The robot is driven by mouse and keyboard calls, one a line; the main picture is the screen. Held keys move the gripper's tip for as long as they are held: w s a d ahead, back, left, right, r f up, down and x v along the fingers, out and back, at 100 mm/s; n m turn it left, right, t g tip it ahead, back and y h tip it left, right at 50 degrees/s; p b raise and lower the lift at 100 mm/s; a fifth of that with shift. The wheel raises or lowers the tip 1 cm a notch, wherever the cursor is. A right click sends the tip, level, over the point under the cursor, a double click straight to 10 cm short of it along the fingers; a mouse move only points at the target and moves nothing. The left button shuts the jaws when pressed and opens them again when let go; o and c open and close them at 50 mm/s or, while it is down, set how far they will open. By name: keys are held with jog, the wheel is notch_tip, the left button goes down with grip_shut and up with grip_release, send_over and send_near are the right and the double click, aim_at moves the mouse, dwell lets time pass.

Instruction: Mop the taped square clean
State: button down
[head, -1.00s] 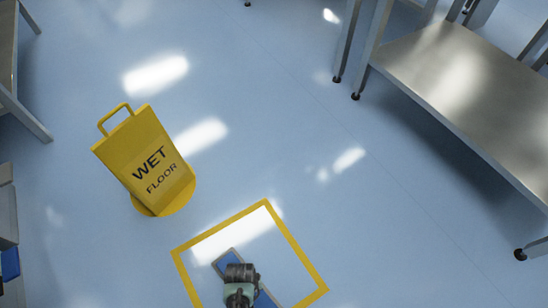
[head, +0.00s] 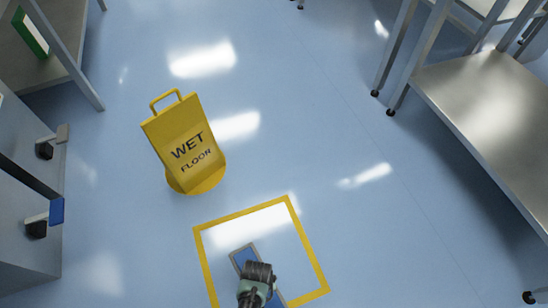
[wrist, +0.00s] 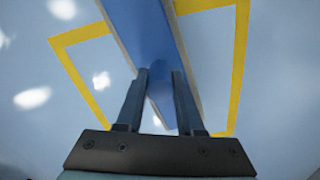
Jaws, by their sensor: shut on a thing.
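The taped square (head: 243,212) is a yellow outline on the pale blue floor at the bottom middle of the head view. The mop (head: 243,255) has a flat blue pad with grey edges and lies within the outline, running slantwise. My gripper (head: 258,278) is above the pad and hides its middle. In the wrist view the blue pad (wrist: 145,30) runs between and beyond the fingers of my gripper (wrist: 161,72), with yellow tape (wrist: 80,85) on both sides. The fingers are shut on the mop; the held part is hard to make out. No distinct dirt shows inside the square.
A yellow wet floor sign (head: 187,148) stands just beyond the square's upper left. A metal table (head: 490,110) is at the right, and grey cabinets (head: 25,190) with a shelf (head: 50,55) are at the left. The floor between is clear, with bright light reflections.

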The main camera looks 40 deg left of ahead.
jog(key=shift+r+p, duration=1.2)
jog(key=shift+r, duration=0.4)
